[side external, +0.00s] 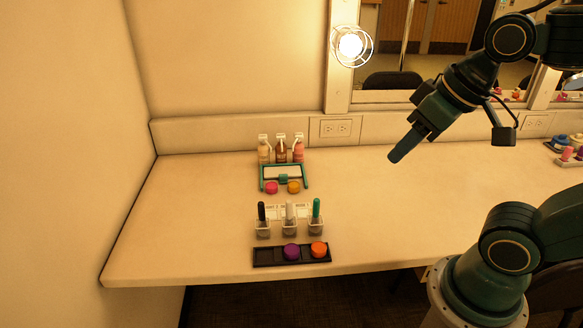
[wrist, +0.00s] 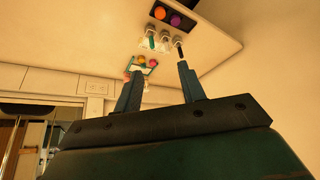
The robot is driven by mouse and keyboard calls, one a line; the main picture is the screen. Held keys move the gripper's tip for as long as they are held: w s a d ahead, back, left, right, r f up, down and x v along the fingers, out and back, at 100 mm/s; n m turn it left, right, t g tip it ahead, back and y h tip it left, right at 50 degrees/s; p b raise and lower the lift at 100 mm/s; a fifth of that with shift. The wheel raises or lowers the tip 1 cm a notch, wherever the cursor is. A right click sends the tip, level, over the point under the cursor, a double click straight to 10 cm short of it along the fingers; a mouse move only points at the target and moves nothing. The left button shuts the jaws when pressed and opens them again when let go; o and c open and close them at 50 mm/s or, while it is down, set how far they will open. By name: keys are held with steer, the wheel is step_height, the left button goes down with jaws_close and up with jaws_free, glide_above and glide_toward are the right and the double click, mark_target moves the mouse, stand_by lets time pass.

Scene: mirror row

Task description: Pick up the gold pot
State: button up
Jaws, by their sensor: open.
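The gold pot (side external: 293,187) is a small round pot at the front right of a teal-framed stand (side external: 284,171), beside a pink pot (side external: 271,187). In the wrist view the gold pot (wrist: 141,59) is small and far off, beyond the fingertips. My gripper (side external: 400,152) is in the air above the counter, well to the right of the gold pot and higher than it. In the wrist view my gripper (wrist: 159,69) shows two fingers spread apart with nothing between them.
Pump bottles (side external: 281,150) stand behind the stand. In front are three holders with upright sticks (side external: 289,212) and a black tray (side external: 263,257) with a purple pot (side external: 291,251) and an orange pot (side external: 318,249).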

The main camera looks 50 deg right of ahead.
steer(key=w+d+r+m+g, duration=0.2)
steer(key=w+m, duration=0.3)
steer(key=w, duration=0.6)
steer(key=m+g+y, duration=0.1)
steer(key=m+g, duration=0.2)
steer(key=m, duration=0.9)
glide_above(294, 184)
steer(key=shift+d+f, duration=0.2)
steer(key=shift+f, duration=7.55)
steer(key=shift+d+f, duration=0.15)
steer(key=shift+f, duration=7.55)
steer(key=shift+f, duration=0.1)
steer(key=shift+a+f, duration=0.2)
steer(key=shift+f, duration=1.05)
steer(key=shift+a+f, duration=0.15)
steer(key=shift+f, duration=1.1)
